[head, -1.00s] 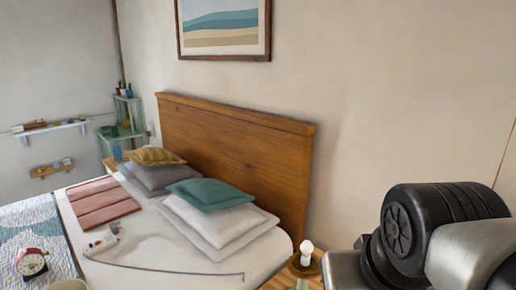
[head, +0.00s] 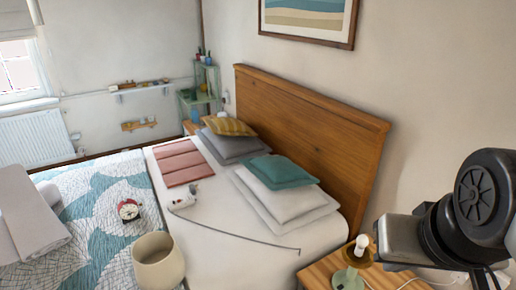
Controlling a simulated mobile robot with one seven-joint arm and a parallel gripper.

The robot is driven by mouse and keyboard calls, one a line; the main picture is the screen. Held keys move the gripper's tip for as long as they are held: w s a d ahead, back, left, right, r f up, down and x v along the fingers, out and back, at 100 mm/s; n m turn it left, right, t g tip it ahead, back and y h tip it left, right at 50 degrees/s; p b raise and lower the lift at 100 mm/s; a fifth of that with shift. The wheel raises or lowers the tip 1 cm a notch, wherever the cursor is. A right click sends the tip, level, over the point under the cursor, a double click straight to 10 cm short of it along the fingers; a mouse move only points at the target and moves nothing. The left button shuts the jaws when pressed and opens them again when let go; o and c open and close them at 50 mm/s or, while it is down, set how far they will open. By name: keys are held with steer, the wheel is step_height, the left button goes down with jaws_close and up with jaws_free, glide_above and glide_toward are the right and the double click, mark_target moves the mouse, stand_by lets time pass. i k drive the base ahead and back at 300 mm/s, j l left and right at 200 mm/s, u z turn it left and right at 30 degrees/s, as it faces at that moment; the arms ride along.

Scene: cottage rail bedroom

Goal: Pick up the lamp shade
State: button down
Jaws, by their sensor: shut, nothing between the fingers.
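A cream, open-topped lamp shade (head: 158,268) shows at the bottom of the head view, by the quilt's edge on the bed. Its rim faces up, and I can see into it. A lamp with a bare white bulb (head: 361,244) and a green base (head: 347,281) is on the wooden nightstand (head: 320,270) at the bottom right. Part of my arm reaches in from the right edge, above the nightstand and well to the right of the shade. My gripper's fingers cannot be made out.
The bed holds a quilt (head: 85,195), a red alarm clock (head: 129,210), a white device with a cord (head: 183,201), a folded pink cloth (head: 180,165) and several pillows (head: 280,171). The wooden headboard (head: 300,120) stands against the wall. Folded grey cloth (head: 30,220) lies at left.

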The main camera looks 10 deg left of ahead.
mark_target(159, 263)
steer(key=u, duration=1.4)
steer(key=l+u, duration=0.1)
steer(key=u, duration=0.2)
steer(key=k+j+z, duration=0.15)
steer(key=z, duration=0.95)
steer(key=i+j+z, duration=0.1)
steer(key=z, duration=0.6)
steer(key=i+j+u, duration=0.2)
steer(key=j, duration=0.15)
steer(key=j+u, duration=0.2)
steer(key=j, duration=0.2)
steer(key=i+j+u, duration=0.1)
steer(key=u, duration=0.25)
steer(key=i+u, duration=0.5)
steer(key=u, duration=0.25)
